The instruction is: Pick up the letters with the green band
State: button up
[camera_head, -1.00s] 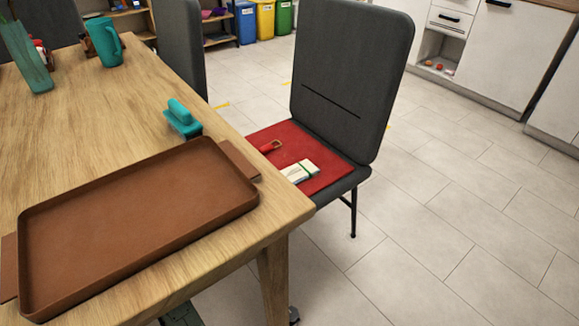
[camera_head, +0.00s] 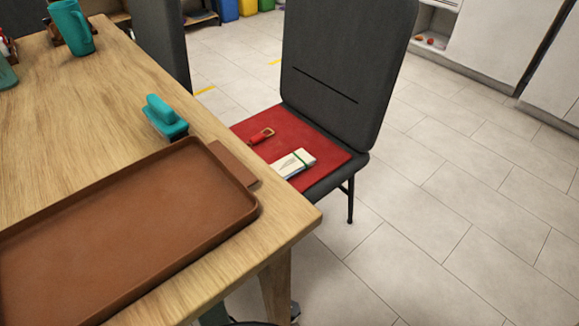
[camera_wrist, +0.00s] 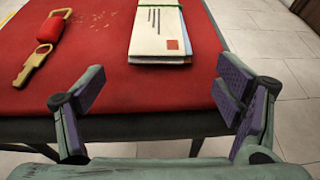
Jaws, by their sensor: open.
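The letters (camera_head: 293,163) are a small white stack with a green band, lying on the red mat (camera_head: 325,158) on the seat of a dark grey chair (camera_head: 340,75). In the wrist view the letters (camera_wrist: 160,32) lie flat at the top centre, with the green band across their far part and a reddish stamp at the near corner. My gripper (camera_wrist: 162,95) is open and empty. Its fingers are spread left and right, on the near side of the letters and apart from them. It does not show in the head view.
A key with a red tag (camera_head: 262,136) lies on the mat, left of the letters. The wooden table (camera_head: 60,120) with a brown tray (camera_head: 130,225) and a teal brush (camera_head: 164,117) stands beside the chair. The tiled floor right of the chair is clear.

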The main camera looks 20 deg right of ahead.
send_near(287, 165)
jog(key=x, duration=0.4)
jog(key=shift+d+f, duration=0.15)
jog(key=shift+f, duration=0.2)
jog(key=x, duration=0.5)
jog(key=shift+d+r, duration=0.15)
jog(key=shift+r, duration=0.2)
jog(key=shift+f, duration=0.1)
jog(key=c, duration=1.3)
